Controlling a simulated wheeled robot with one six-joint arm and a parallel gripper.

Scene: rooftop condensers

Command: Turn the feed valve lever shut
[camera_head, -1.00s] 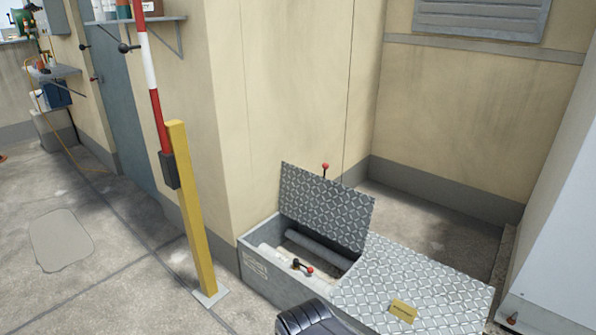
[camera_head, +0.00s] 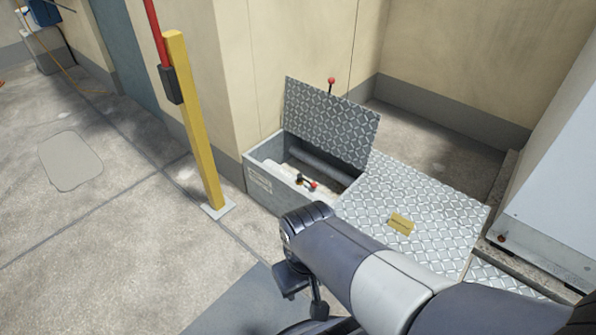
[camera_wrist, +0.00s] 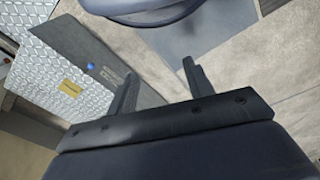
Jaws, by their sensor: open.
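In the head view, a small lever with a red tip (camera_head: 312,185) lies low inside an open floor box (camera_head: 268,188), beside a pale pipe. The box's checker-plate lid (camera_head: 328,122) stands raised behind it. Whether this lever is the feed valve lever I cannot tell. My gripper (camera_wrist: 159,68) shows in the wrist view with its two fingers apart and nothing between them. It is away from the lever, which does not show in the wrist view. My arm partly covers the front of the box in the head view.
A closed checker-plate cover (camera_head: 430,205) with a yellow tag (camera_head: 401,223) adjoins the opening. A red knob (camera_head: 331,81) rises behind the lid. A yellow post (camera_head: 193,120) stands left of the box. A pale cabinet (camera_head: 560,190) stands right. The floor at left is clear.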

